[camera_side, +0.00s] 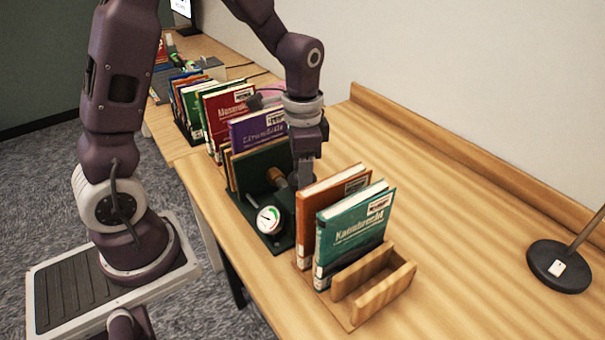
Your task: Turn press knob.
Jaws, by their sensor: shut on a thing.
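The press is a dark green plate and base (247,213) on the table, with a round white dial gauge (269,219) at its front. A brown, brass-like knob part (277,178) sticks out from the plate toward the right. My gripper (304,182) points down at the right end of this part and is shut on the knob there. The orange book in front hides part of the fingertips and the grip itself.
An orange book (318,218) and a teal book (352,235) stand upright close to the right of my gripper, in a wooden rack (385,292). A purple book (252,132) and several others stand behind the press. A black lamp base (558,266) is far right.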

